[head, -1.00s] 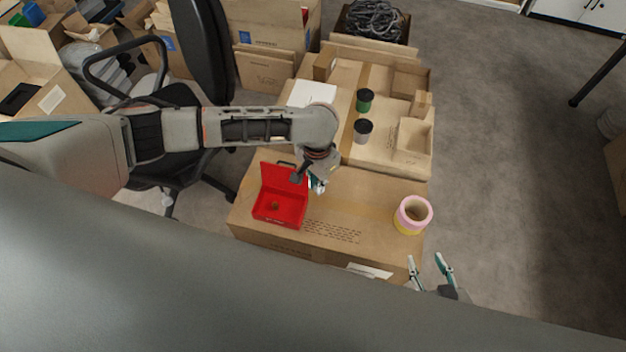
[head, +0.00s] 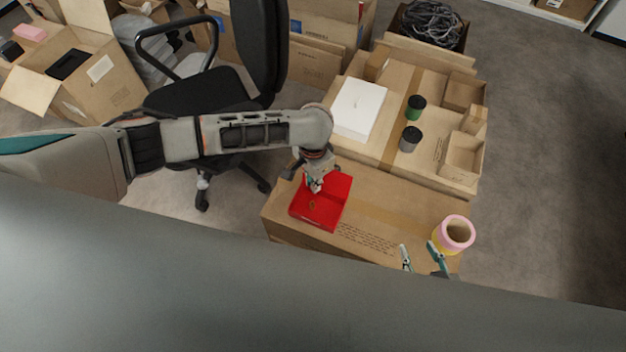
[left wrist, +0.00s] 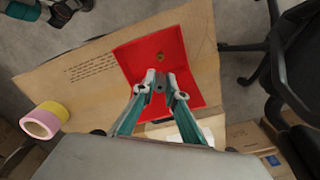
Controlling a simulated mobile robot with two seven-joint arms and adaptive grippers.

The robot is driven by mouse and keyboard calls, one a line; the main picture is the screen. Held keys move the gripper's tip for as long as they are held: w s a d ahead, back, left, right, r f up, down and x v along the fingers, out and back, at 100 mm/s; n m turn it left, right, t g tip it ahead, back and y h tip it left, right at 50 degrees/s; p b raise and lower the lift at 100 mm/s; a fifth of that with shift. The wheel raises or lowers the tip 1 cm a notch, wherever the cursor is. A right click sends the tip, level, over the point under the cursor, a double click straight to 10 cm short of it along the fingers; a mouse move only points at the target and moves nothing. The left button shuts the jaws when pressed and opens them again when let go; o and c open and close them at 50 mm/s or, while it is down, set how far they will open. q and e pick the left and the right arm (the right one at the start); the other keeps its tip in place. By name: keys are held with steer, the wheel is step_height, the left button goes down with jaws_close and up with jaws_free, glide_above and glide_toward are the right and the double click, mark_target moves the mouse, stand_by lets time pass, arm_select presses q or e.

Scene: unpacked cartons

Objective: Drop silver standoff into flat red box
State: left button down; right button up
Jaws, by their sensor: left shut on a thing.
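The flat red box (head: 327,217) stands open on the near carton, and it also shows in the left wrist view (left wrist: 196,58). A small brownish thing (head: 312,205) lies in it. My left gripper (head: 314,186) is above the red box, pointing down. In the left wrist view my left gripper (left wrist: 161,86) is shut on a small grey thing, apparently the silver standoff (left wrist: 160,88), mostly hidden between the fingertips. My right gripper (head: 422,258) is open and looks empty, at the near carton's front right edge.
A pink and yellow tape roll (head: 455,236) stands on the near carton's (head: 385,211) right end. Behind are a green jar (head: 415,107), a grey jar (head: 410,140) and a white box (head: 359,108). An office chair (head: 195,93) stands behind my left arm.

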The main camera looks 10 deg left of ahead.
arm_select(q)
step_height(320, 180, down, 4)
steer(key=b, duration=0.3)
steer(key=shift+s+r, duration=0.15)
steer(key=shift+r, duration=0.1)
steer(key=shift+f+b, duration=0.3)
steer(key=shift+b, duration=0.05)
steer(key=shift+f+b, duration=0.35)
steer(key=shift+b, duration=0.15)
steer(key=shift+w, duration=0.2)
arm_select(e)
steer(key=f, duration=0.2)
steer(key=w+d+f, duration=0.1)
steer(key=f, duration=0.1)
steer(key=shift+d, duration=0.1)
steer(key=shift+s, duration=0.1)
arm_select(q)
steer(key=c, duration=2)
jaws_free()
arm_select(e)
steer(key=shift+s+f, duration=0.15)
steer(key=shift+s, duration=0.05)
